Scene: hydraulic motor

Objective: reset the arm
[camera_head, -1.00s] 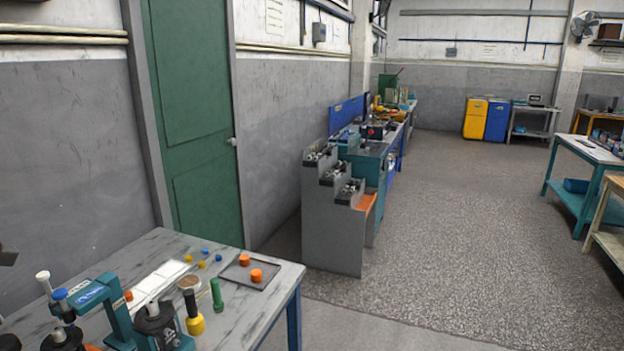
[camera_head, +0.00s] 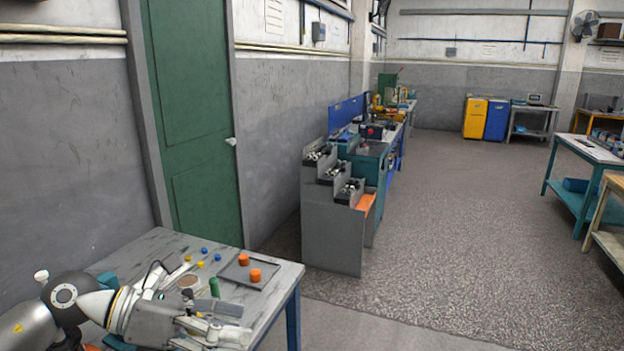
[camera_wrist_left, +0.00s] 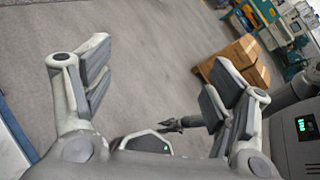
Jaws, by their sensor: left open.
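My left arm comes in from the left in the head view, low over the near workbench (camera_head: 160,242). Its gripper (camera_head: 222,333) is by the bench's front edge, and in the left wrist view the two fingers (camera_wrist_left: 157,92) are spread wide with only floor between them. Nothing is held. The arm hides most of a teal device (camera_head: 107,280) on the bench. A green cylinder (camera_head: 214,287) and a brown round piece (camera_head: 188,282) stand just behind the gripper.
A dark tray (camera_head: 232,271) on the bench bears two orange pieces (camera_head: 254,275). Small blue (camera_head: 204,250) and yellow pieces lie nearby. A grey stepped stand (camera_head: 330,235) is beyond. Open floor (camera_head: 440,250) lies to the right.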

